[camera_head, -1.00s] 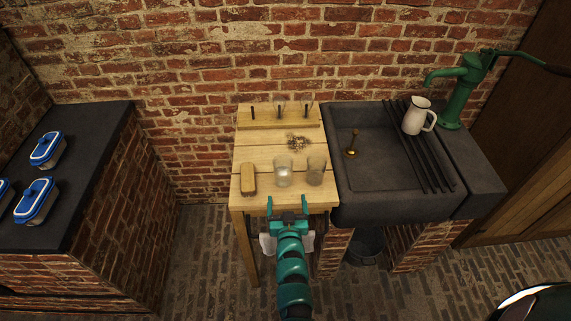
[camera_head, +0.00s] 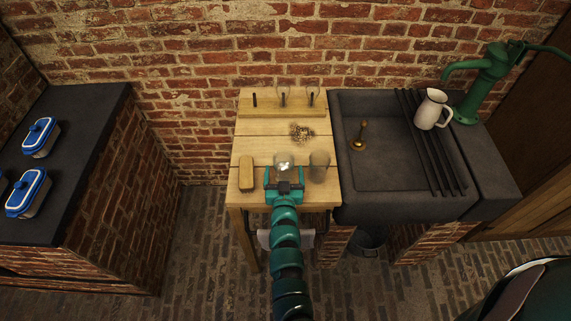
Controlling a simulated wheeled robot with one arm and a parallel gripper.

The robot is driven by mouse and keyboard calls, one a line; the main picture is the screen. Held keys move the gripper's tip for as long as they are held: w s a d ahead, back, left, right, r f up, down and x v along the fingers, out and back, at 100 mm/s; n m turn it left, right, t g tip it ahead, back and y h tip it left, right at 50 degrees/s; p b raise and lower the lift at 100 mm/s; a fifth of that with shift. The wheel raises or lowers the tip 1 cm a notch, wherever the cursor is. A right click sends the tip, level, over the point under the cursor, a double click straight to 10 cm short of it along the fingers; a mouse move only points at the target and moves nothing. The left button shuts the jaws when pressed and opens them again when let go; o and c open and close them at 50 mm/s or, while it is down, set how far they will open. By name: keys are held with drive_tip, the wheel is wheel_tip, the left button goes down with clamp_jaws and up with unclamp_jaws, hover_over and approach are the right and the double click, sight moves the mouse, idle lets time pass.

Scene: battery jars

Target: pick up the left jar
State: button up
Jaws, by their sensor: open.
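Two glass jars stand side by side on the light wooden table (camera_head: 246,146). The left jar (camera_head: 284,161) is clear with something pale showing in it, and its lower part is hidden by my gripper. The right jar (camera_head: 319,165) looks greyer and stands just to the right, apart from the gripper. My teal gripper (camera_head: 284,172) is open at the near side of the left jar, its fingers pointing toward the back on either side of it. I cannot tell whether the fingers touch the glass.
A tan block (camera_head: 246,173) lies left of the jars. A small brown scatter (camera_head: 301,133) lies behind them. A wooden rack with pegs (camera_head: 265,107) stands at the back.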

drive_tip(key=shift+s+r, duration=0.1)
drive_tip(key=shift+s, duration=0.05)
drive_tip(key=shift+c, duration=0.3)
drive_tip(key=c, duration=1.1)
drive_tip(key=shift+c, duration=0.2)
drive_tip(key=shift+r+p, duration=0.8)
drive_tip(key=shift+r, duration=0.35)
drive_tip(key=s+r+p, duration=0.1)
drive_tip(key=r, duration=0.1)
drive_tip(key=s+d+r+p, duration=0.1)
drive_tip(key=r+p, duration=0.1)
drive_tip(key=s+d+r+p, duration=0.1)
drive_tip(key=s+r+p, duration=0.1)
drive_tip(key=shift+r, duration=0.25)
drive_tip(key=s+d+r+p, duration=0.3)
drive_tip(key=s+r+p, duration=0.1)
drive_tip(key=s, duration=0.4)
drive_tip(key=shift+s+d, duration=0.2)
drive_tip(key=shift+d, duration=0.2)
